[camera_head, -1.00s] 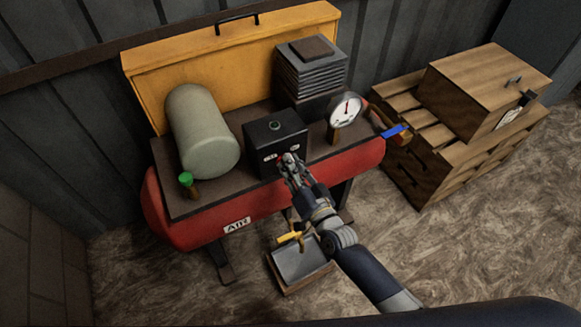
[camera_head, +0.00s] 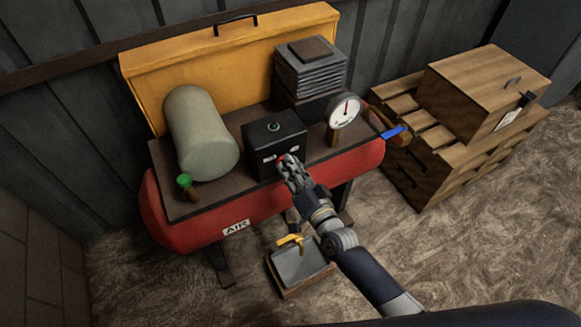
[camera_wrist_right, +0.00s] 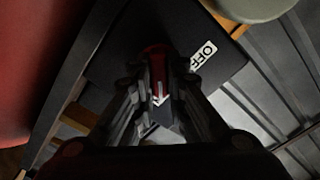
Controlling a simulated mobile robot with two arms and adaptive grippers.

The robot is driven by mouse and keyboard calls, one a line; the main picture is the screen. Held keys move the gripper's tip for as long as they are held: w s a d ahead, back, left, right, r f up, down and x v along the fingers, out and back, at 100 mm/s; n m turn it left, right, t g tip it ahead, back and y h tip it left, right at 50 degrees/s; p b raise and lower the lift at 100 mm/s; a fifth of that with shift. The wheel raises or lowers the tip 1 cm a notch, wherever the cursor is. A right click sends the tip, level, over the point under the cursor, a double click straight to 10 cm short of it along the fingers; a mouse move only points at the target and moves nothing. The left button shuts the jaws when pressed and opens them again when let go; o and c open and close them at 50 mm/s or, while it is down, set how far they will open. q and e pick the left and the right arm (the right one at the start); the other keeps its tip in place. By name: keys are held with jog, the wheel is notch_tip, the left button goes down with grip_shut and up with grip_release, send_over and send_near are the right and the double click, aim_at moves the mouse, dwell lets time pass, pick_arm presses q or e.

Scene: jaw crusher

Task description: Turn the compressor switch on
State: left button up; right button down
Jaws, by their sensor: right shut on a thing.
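The compressor is a red tank (camera_head: 205,218) with an "AIR" label and a dark top plate. A black switch box (camera_head: 262,138) stands on that plate, with a green-ringed button on top and small white labels on its front. My right gripper (camera_head: 284,162) is at the front of the box. In the right wrist view its fingers (camera_wrist_right: 158,92) are closed around a red switch (camera_wrist_right: 155,58) on the dark box face. An "OFF" label (camera_wrist_right: 203,56) shows to the right of the switch there. My left gripper is not in view.
A gauge (camera_head: 345,112) and blue-handled valve (camera_head: 394,132) are to the right. A yellow valve (camera_head: 290,241) sits low above a tray. Wooden crates (camera_head: 485,90) stand right.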

jog(key=c, duration=1.6)
grip_release()
jog(key=v, duration=1.2)
jog(key=shift+f, duration=0.1)
jog(key=s+d+f+n+g+h+p, duration=0.1)
jog(key=s+d+f+g+h, duration=0.2)
jog(key=f, duration=0.7)
jog(key=s+d+f+n+g, duration=0.25)
jog(key=s+f, duration=0.25)
jog(key=f, duration=0.5)
jog(key=s+d+f+n+g+h+p, duration=0.1)
jog(key=s+d+f+g+h, duration=0.2)
jog(key=f, duration=0.7)
jog(key=s+d+f+g, duration=0.2)
jog(key=s+f, duration=0.2)
jog(key=s, duration=0.4)
jog(key=s+d+f+n+g+h, duration=0.1)
jog(key=s+f, duration=0.3)
jog(key=s, duration=0.5)
jog(key=s+d+f+n+g, duration=0.1)
jog(key=s+d+f+g, duration=0.2)
jog(key=s, duration=0.5)
jog(key=shift+s+d+f+g, duration=0.35)
jog(key=shift+f+g, duration=0.1)
jog(key=shift+f, duration=0.35)
